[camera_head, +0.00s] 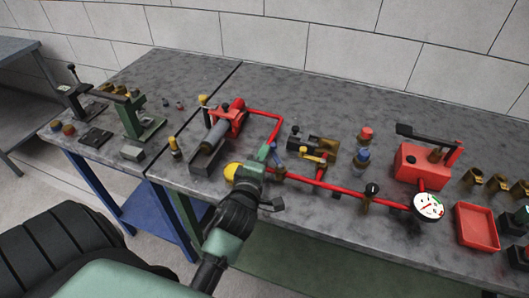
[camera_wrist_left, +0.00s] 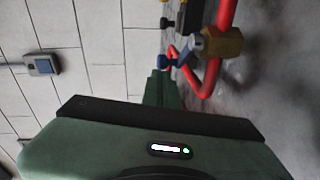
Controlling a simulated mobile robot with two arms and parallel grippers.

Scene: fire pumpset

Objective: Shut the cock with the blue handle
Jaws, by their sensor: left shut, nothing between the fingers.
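The cock with the blue handle (camera_head: 276,155) sits on the red pipe run in the middle of the bench. In the left wrist view its blue handle (camera_wrist_left: 183,55) joins a brass body (camera_wrist_left: 222,42) on the red pipe. My left gripper (camera_head: 264,153) is shut and empty, just left of the handle in the head view. In the left wrist view the shut green fingers (camera_wrist_left: 161,76) end close to the handle's free end; I cannot tell whether they touch. My gripper partly hides the pipe around the cock. My right gripper is not in view.
The red pipe (camera_head: 335,186) runs right past a black-knobbed valve (camera_head: 371,190) to a white gauge (camera_head: 428,205) and a red pump (camera_head: 422,166). A red tray (camera_head: 477,227) lies at right. A green press (camera_head: 140,118) stands at left.

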